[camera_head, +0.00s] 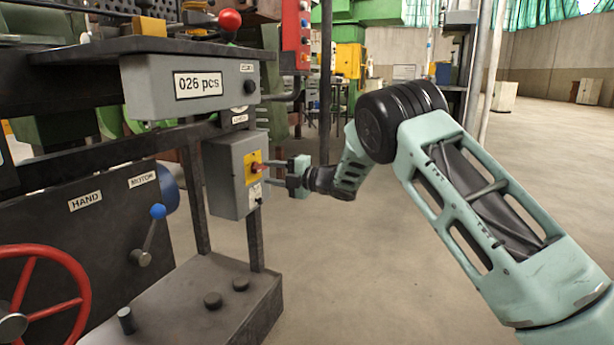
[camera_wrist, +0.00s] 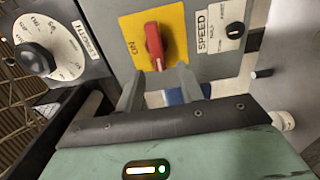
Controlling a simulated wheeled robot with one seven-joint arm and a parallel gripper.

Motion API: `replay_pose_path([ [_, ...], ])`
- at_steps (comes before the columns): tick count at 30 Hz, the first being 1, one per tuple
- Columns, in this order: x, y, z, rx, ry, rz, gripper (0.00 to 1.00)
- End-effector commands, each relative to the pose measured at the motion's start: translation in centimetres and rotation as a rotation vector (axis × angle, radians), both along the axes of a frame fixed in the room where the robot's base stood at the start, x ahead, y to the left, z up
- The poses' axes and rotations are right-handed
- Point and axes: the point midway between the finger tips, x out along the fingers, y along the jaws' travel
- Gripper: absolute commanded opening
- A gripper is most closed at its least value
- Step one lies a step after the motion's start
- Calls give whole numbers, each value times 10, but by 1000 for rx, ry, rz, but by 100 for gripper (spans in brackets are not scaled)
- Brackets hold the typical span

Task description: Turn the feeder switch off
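The feeder switch is a red rotary handle on a yellow plate, on the front of a grey box (camera_head: 224,176). In the wrist view the red handle (camera_wrist: 154,45) stands nearly upright on the yellow plate (camera_wrist: 176,22), with the word "ON" beside it. My gripper (camera_head: 267,170) is at the front of the box, right of the switch. In the wrist view its two fingers (camera_wrist: 157,85) are spread apart, just below the red handle, with nothing seen between them. Whether a fingertip touches the handle cannot be told.
A "SPEED" label with a small black knob (camera_wrist: 236,30) sits right of the switch. A dial with a black knob (camera_wrist: 36,58) is at left. The "026 pcs" counter box (camera_head: 190,85) hangs above. A blue-tipped lever (camera_head: 158,212) and a red handwheel (camera_head: 45,295) are lower left.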

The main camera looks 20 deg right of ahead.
Motion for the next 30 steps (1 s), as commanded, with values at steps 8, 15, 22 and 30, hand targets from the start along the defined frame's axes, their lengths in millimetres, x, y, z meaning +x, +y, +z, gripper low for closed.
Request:
replay_pose_path([
  [8,-48,-50,3,0,3,-5,37],
  [15,-80,-81,2,0,1,-2,37],
  [22,-94,-94,0,0,0,0,37],
  [30,-95,-95,0,0,0,1,37],
])
